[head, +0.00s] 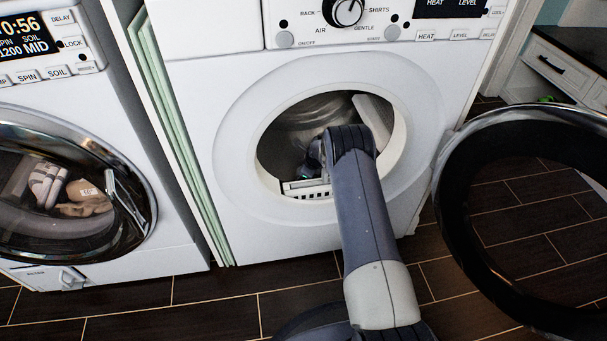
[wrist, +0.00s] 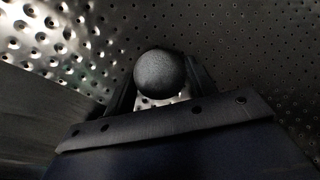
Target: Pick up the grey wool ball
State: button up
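The grey wool ball (wrist: 160,75) is dark, round and fuzzy inside the perforated metal drum in the wrist view. My gripper (wrist: 160,88) has its two dark fingers apart, one on each side of the ball. The ball lies between the fingers near their tips; I cannot tell whether both fingers press on it. In the head view my arm reaches through the round opening of the dryer (head: 239,165), and the ball and fingertips are hidden or too dark to make out.
The dryer's open round door (head: 452,211) stands at the right. A washer (head: 150,220) with clothes behind its closed glass door is at the left. The dark tiled floor (head: 215,307) in front is clear.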

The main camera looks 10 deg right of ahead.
jog(key=c, duration=0.6)
jog(key=shift+o, duration=0.2)
notch_tip(320, 180, up, 10)
jog(key=p, duration=0.3)
dwell(0.4)
